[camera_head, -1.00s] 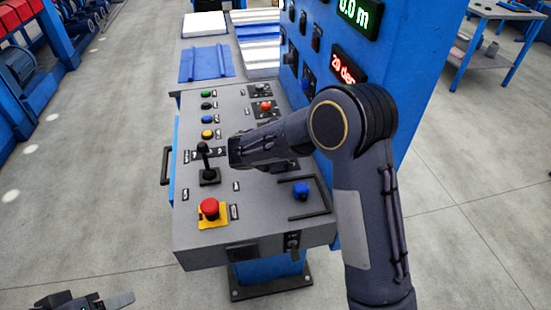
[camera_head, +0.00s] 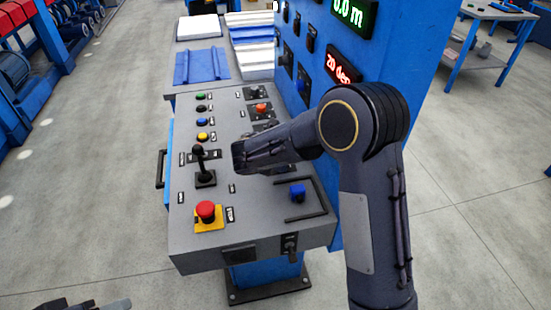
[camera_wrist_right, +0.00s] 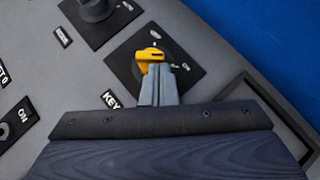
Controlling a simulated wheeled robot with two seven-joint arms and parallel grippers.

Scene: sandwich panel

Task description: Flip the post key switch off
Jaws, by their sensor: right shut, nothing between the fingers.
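The post key switch is a yellow key (camera_wrist_right: 150,56) on a black square plate (camera_wrist_right: 185,74) in the right wrist view, beside a "KEY" label. My right gripper (camera_wrist_right: 158,80) is shut and empty. Its grey fingertips overlap the lower part of the yellow key in that view; I cannot tell whether they touch it. In the head view my right forearm covers the fingertips and the key, and part of a black plate (camera_head: 285,169) shows beside it. My left gripper (camera_head: 85,304) is cut off at the bottom left of the head view, away from the console; its opening is unclear.
The grey console (camera_head: 255,215) carries a joystick (camera_head: 201,165), a red emergency button (camera_head: 206,210) and a blue button (camera_head: 297,192) inside a black guard. A blue upright panel (camera_head: 325,110) with displays stands to the right. Another dark knob (camera_wrist_right: 95,8) is close to the key.

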